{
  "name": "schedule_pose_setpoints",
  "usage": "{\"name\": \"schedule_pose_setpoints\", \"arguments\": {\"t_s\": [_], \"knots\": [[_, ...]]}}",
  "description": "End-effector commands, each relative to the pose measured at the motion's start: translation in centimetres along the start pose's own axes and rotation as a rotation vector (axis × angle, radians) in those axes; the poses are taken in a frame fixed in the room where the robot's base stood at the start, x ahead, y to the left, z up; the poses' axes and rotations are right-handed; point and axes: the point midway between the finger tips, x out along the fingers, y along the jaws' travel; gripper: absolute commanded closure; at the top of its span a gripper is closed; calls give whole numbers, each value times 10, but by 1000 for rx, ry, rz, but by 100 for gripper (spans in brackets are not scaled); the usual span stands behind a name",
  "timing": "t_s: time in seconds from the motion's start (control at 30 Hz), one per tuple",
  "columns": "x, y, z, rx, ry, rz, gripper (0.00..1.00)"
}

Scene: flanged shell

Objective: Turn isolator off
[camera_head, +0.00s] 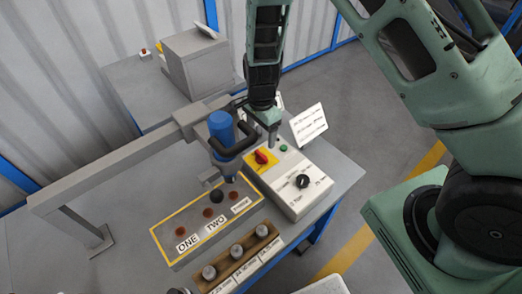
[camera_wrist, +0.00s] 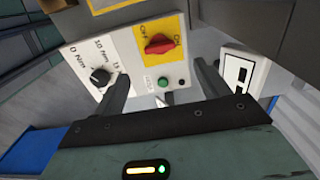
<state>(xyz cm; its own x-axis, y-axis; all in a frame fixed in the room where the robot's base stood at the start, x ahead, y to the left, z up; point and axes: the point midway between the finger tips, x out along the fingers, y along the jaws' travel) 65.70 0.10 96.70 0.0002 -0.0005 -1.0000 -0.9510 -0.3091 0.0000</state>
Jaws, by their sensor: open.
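The isolator is a red rotary knob (camera_head: 261,157) on a yellow plate on the white control box (camera_head: 300,190). In the wrist view the red knob (camera_wrist: 158,45) lies across the plate, between the printed words OFF at left and ON at right. Which word it points to is hard to tell. My gripper (camera_head: 272,140) hangs over the box's far end, close to the knob. In the wrist view my gripper (camera_wrist: 162,80) is open and empty. Its two dark fingers are spread, with the knob beyond their tips.
A green button (camera_head: 283,148) and a black dial (camera_head: 303,181) are on the same box. A blue tool with a black handle (camera_head: 222,130) hangs just left of my gripper. A white sign (camera_head: 309,125) stands behind the box. Labelled ONE and TWO panel (camera_head: 185,242) lies left.

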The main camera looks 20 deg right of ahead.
Motion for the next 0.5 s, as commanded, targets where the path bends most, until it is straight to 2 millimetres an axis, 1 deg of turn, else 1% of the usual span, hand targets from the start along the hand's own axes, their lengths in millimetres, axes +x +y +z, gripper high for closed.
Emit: {"name": "schedule_pose_setpoints", "arguments": {"t_s": [0.03,0.1,0.3,0.5], "knots": [[10,2,-1,3,-1,5,25],[25,2,0,3,-1,5,25],[63,1,0,2,-1,4,25],[88,1,0,1,-1,2,25]]}}
